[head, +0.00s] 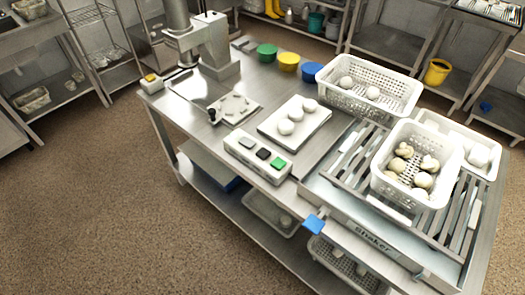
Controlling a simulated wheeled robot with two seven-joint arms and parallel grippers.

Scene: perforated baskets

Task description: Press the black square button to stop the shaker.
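A white control box (240,155) lies near the front edge of the steel table in the head view. It carries a grey button, a black square button (263,153) in the middle and a green button (278,163) at the right end. The shaker (335,205), labelled "Shaker" on its front, is right of the box. A white perforated basket (391,191) with several pale round items stands on its slatted top. One still picture does not show whether the shaker is moving. Neither of my grippers is in view. Nothing covers the buttons.
Behind the box are a white board (318,122) with pale round items and a second perforated basket (415,97). Green, yellow and blue round containers (266,53) stand at the back. A grey machine (214,42) stands at the back left. A blue piece (314,224) juts from the front edge.

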